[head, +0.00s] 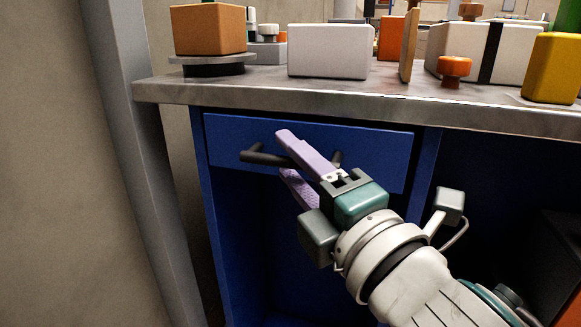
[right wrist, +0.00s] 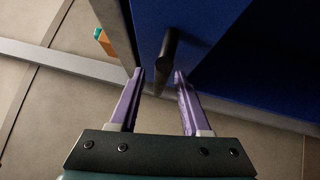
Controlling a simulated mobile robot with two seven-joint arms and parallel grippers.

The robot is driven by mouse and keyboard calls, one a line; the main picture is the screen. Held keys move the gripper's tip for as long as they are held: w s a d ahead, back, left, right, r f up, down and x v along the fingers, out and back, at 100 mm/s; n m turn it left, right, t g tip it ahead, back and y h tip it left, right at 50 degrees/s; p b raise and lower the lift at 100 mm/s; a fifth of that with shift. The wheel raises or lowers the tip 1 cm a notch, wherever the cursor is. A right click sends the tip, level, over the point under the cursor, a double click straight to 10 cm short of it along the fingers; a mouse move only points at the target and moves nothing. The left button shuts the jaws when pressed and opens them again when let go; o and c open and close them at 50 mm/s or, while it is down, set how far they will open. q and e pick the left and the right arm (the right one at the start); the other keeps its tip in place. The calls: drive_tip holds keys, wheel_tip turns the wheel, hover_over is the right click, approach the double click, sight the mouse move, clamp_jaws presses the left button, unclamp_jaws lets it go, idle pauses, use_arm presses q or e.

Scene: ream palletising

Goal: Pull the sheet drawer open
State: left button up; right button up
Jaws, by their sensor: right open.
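The sheet drawer (head: 375,150) is a blue front under the metal worktop, and it looks flush with its cabinet. Its black bar handle (head: 262,157) stands out from the front. My right gripper (head: 283,154) is open in front of the drawer, with one lilac finger above the handle and the other below it. In the right wrist view the handle (right wrist: 168,50) shows between the two fingertips (right wrist: 160,73). I cannot tell whether either finger touches it. The gripper hides part of the bar. My left gripper is out of view.
The metal worktop (head: 330,95) overhangs the drawer. On it stand an orange-brown block (head: 208,30), a white box (head: 329,51), an orange knob-shaped piece (head: 454,68) and a yellow block (head: 552,70). A grey post (head: 125,130) rises left of the cabinet.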

drive_tip(key=shift+w+a, duration=0.1)
drive_tip(key=shift+w, duration=0.05)
drive_tip(key=shift+c, duration=0.2)
clamp_jaws()
idle(1.2)
